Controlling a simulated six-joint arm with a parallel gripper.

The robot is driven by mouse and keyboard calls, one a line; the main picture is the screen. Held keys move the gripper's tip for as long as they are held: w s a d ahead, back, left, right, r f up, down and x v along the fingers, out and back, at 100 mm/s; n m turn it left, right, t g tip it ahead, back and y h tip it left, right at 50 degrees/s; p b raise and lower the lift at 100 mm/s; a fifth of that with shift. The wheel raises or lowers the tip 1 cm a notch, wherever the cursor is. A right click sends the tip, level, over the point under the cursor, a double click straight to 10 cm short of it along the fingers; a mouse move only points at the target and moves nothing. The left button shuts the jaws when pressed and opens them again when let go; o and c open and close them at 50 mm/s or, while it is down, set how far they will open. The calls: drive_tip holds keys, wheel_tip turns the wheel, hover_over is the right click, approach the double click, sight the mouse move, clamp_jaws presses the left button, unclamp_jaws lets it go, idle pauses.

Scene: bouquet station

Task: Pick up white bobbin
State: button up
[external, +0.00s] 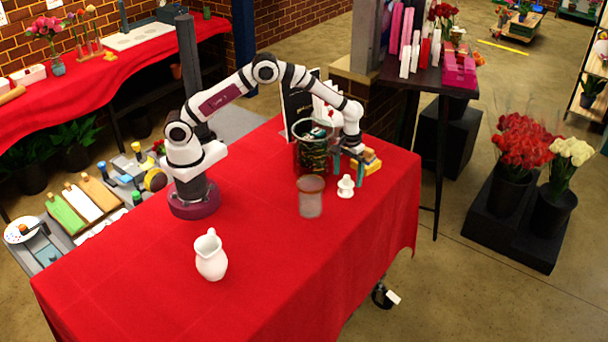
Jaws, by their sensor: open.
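The white bobbin (346,187) stands upright on the red tablecloth (270,260), near the right side of the table. My gripper (349,175) points down with its two teal fingers apart, and it looks empty. In this view the fingertips appear just behind and above the bobbin. I cannot tell the exact gap between them and the bobbin.
A frosted glass with a brown rim (311,198) stands close left of the bobbin. A dark patterned container (313,155) and a yellow item (372,161) are behind it. A white pitcher (211,257) stands at the front left. The front right cloth is clear.

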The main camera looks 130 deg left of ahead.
sight(346, 184)
wheel_tip(346, 184, down, 5)
drive_tip(key=shift+d+r, duration=0.15)
drive_tip(key=shift+r, duration=0.1)
drive_tip(key=c, duration=1.4)
